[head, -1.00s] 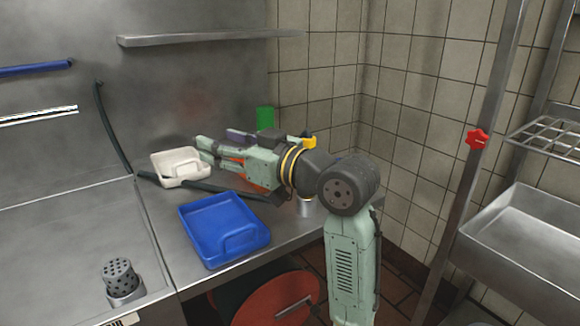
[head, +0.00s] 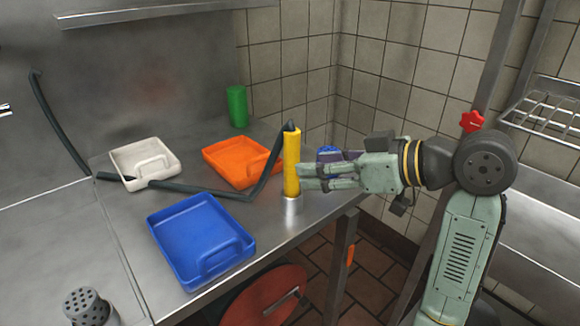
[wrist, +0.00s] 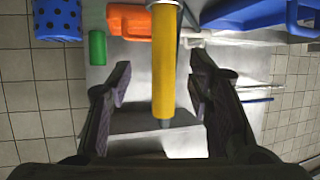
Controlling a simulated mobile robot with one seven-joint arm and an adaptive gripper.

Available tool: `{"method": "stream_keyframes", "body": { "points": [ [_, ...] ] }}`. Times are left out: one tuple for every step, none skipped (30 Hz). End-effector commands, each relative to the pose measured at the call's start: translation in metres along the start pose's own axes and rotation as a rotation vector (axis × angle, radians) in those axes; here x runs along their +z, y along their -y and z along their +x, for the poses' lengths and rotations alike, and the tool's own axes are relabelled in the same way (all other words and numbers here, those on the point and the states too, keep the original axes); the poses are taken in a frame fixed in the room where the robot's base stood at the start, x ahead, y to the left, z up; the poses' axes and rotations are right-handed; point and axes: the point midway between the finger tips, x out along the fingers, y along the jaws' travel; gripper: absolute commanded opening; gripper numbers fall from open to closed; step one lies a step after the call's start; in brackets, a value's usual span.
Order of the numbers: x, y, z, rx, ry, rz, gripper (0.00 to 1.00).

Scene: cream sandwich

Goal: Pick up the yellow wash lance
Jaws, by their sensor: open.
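The yellow wash lance (head: 291,165) stands upright in a metal holder (head: 291,207) near the right edge of the steel counter, with a dark hose running from its top. My gripper (head: 306,177) is just right of the lance at mid-height, fingers pointing at it. In the wrist view the yellow lance (wrist: 165,65) lies between the two spread fingers of my gripper (wrist: 158,88), with a visible gap on both sides. The fingers are open and hold nothing. How deep the lance sits between them is hard to tell.
A blue tray (head: 193,230), an orange tray (head: 222,148) and a white tray (head: 128,158) lie on the counter. The dark hose (head: 213,191) crosses between them. A green cylinder (head: 237,107) stands at the back. A perforated metal cylinder (head: 82,305) is at the front left.

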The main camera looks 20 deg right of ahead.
Motion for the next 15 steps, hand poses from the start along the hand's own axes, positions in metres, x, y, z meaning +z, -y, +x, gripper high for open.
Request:
{"method": "stream_keyframes", "body": {
  "points": [
    [-0.001, 0.001, 0.006, -0.001, 0.001, 0.0, 0.47],
    [-0.001, 0.001, 0.009, -0.001, 0.001, -0.001, 0.47],
    [-0.001, 0.001, 0.012, -0.001, 0.0, -0.001, 0.47],
    [-0.001, 0.001, 0.014, -0.001, -0.001, -0.001, 0.47],
    [-0.001, 0.001, 0.016, -0.001, -0.001, 0.0, 0.47],
    [0.0, 0.001, 0.019, -0.001, 0.0, 0.0, 0.47],
    [0.0, 0.001, 0.021, -0.001, 0.001, 0.001, 0.47],
    [0.0, 0.002, 0.025, -0.001, 0.001, 0.001, 0.47],
    [0.0, 0.003, 0.031, -0.002, 0.0, 0.0, 0.47],
    [0.001, 0.004, 0.035, -0.003, 0.0, 0.0, 0.47],
    [0.002, 0.004, 0.04, -0.002, 0.001, 0.0, 0.47],
    [0.002, 0.006, 0.046, -0.002, 0.0, 0.0, 0.47],
    [0.003, 0.005, 0.051, -0.002, 0.0, 0.0, 0.47],
    [0.003, 0.005, 0.055, -0.001, 0.0, 0.001, 0.47],
    [0.003, 0.005, 0.06, -0.001, 0.001, 0.0, 0.47]
  ]
}}
